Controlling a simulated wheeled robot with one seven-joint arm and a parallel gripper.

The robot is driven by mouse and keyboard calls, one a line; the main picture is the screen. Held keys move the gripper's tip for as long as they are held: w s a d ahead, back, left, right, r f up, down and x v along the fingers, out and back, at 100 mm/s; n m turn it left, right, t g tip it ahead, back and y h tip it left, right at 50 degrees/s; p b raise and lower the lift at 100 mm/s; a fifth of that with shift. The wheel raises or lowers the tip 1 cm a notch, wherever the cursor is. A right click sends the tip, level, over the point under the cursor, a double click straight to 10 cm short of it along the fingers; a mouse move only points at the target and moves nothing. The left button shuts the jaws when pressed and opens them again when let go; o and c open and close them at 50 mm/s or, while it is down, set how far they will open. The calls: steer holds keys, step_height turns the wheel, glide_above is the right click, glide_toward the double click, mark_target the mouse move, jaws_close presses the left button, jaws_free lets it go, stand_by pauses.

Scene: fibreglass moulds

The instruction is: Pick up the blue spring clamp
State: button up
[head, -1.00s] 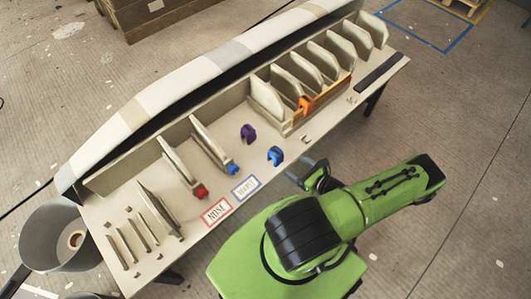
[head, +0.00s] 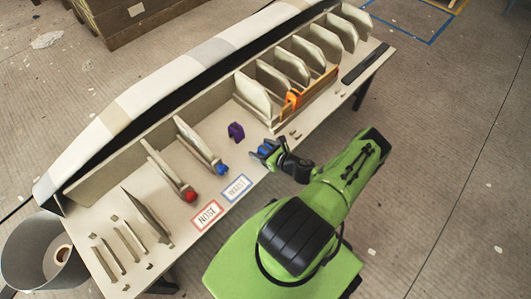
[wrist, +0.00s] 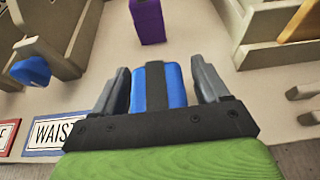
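The blue spring clamp (wrist: 174,84) stands between the two fingers of my gripper (wrist: 160,85) in the wrist view, with a dark band down its middle. A narrow gap shows on each side, so the fingers look open around it and not closed on it. In the head view my gripper (head: 266,152) is at the table's front edge, and the blue clamp is mostly hidden by it. Another blue clamp (head: 222,169) sits at the front end of a divider; it also shows at the left of the wrist view (wrist: 32,71).
A purple clamp (head: 236,131) stands just behind my gripper. An orange clamp (head: 292,99) is on the wooden frame to the right, and a red one (head: 190,195) on a left divider. NOSE (head: 210,214) and WAIST (head: 236,188) labels lie along the front edge.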

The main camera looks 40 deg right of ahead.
steer(key=c, duration=1)
